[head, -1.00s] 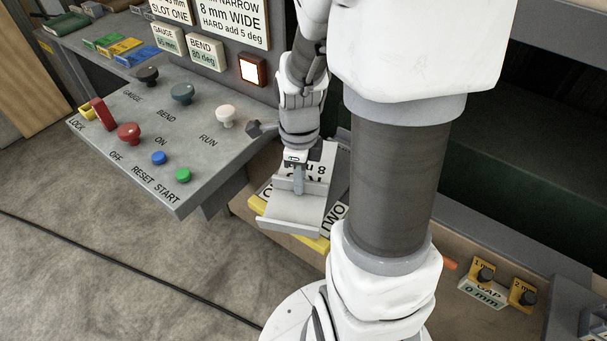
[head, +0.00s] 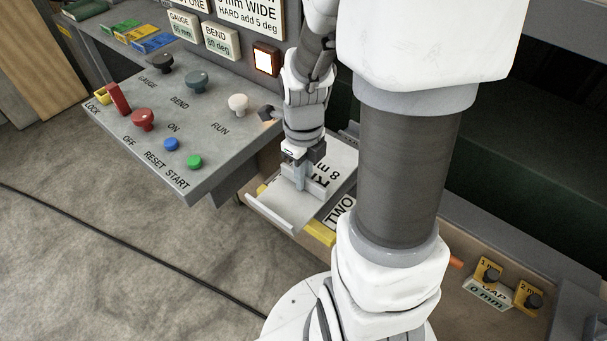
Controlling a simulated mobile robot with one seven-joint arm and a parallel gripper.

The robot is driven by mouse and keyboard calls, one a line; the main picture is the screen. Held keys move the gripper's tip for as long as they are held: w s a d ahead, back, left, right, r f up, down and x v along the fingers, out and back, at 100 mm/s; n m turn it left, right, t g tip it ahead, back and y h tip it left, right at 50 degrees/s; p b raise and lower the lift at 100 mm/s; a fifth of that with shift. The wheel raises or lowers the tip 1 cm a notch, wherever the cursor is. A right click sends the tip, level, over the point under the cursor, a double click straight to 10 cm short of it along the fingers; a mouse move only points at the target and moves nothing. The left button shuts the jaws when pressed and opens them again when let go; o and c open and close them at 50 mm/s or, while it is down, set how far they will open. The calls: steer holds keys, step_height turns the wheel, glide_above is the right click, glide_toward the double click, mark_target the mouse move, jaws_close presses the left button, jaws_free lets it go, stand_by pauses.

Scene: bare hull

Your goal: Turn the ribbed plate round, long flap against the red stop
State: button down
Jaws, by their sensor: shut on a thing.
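The ribbed plate (head: 284,208) is a light grey sheet with an upturned flap along its lower-left edge and a raised rib on top. It is over the yellow-edged stand with white printed cards, left of my column. My gripper (head: 300,172) points down and is shut on the rib. I cannot tell whether the plate touches the surface below it. The gripper hides part of the rib. I cannot make out a red stop beside the plate, nor see the plate's far edge clearly.
A grey control panel (head: 195,125) with knobs and buttons stands close on the left. A lit lamp (head: 266,60) is behind it. Printed cards marked TWO (head: 339,211) lie beside the plate. Gap blocks (head: 488,275) are at lower right. A cable crosses the floor.

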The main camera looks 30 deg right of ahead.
steer(key=shift+w+d+f+b, duration=0.25)
steer(key=shift+w+d, duration=0.55)
steer(key=shift+d, duration=1.1)
steer(key=shift+w+d+f+b, duration=0.1)
steer(key=shift+w+d+f, duration=0.5)
steer(key=shift+d, duration=1.3)
steer(key=shift+w+d+f+b, duration=0.1)
steer(key=shift+w+d+b, duration=0.1)
steer(key=shift+w+d, duration=1.25)
steer(key=shift+w+d+f, duration=0.1)
steer(key=shift+d+f, duration=0.1)
steer(key=shift+d, duration=0.85)
steer(key=shift+w+d+f, duration=0.1)
steer(key=shift+d+f, duration=0.1)
steer(key=shift+d, duration=0.8)
steer(key=shift+w+d+f+b, duration=0.2)
steer(key=shift+d+f+b, duration=0.1)
steer(key=shift+d, duration=0.15)
steer(key=shift+f+b, duration=0.35)
steer(key=shift+f, duration=0.25)
steer(key=shift+w+d, duration=0.25)
steer(key=shift+d, duration=0.4)
steer(key=shift+c, duration=1.7)
jaws_free()
steer(key=shift+f, duration=0.15)
